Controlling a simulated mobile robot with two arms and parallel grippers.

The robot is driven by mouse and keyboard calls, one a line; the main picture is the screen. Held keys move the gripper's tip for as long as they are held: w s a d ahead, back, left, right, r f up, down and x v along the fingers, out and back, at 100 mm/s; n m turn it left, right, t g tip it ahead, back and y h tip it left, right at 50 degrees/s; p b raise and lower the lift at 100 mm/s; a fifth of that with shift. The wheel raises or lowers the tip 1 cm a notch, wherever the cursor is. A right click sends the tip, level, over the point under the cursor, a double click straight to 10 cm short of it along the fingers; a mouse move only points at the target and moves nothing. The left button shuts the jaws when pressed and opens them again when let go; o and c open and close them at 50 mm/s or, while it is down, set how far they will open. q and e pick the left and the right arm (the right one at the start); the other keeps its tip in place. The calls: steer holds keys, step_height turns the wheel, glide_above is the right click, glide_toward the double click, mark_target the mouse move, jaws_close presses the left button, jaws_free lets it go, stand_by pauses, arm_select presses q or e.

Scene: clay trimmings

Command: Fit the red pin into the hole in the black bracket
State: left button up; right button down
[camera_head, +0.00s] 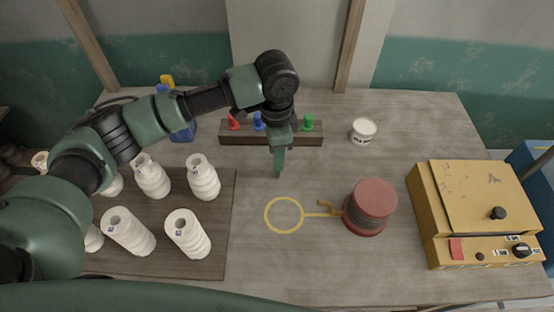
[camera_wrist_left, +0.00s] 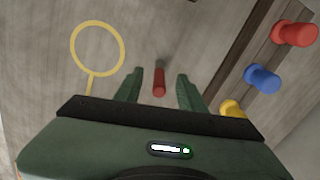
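A small red pin (camera_wrist_left: 159,84) shows between the fingers of my left gripper in the left wrist view. My left gripper (camera_wrist_left: 160,80) is open, with a clear gap on each side of the pin. I cannot tell whether the pin lies or stands. In the head view my left gripper (camera_head: 278,172) points down over the table, just in front of the peg rack, and the pin is hidden there. I cannot make out a black bracket or its hole in either view. My right gripper is not in view.
A wooden rack (camera_head: 230,139) holds coloured pegs behind my gripper. A yellow ring (camera_head: 284,215) with a stem lies in front, beside a dark red cylinder (camera_head: 371,205). White pots stand on a board (camera_head: 228,225) at left. A white tub (camera_head: 363,131) and yellow box (camera_head: 475,205) are right.

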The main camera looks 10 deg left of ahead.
arm_select(q)
steer(key=shift+f, duration=0.35)
jaws_close()
steer(key=shift+r, duration=0.1)
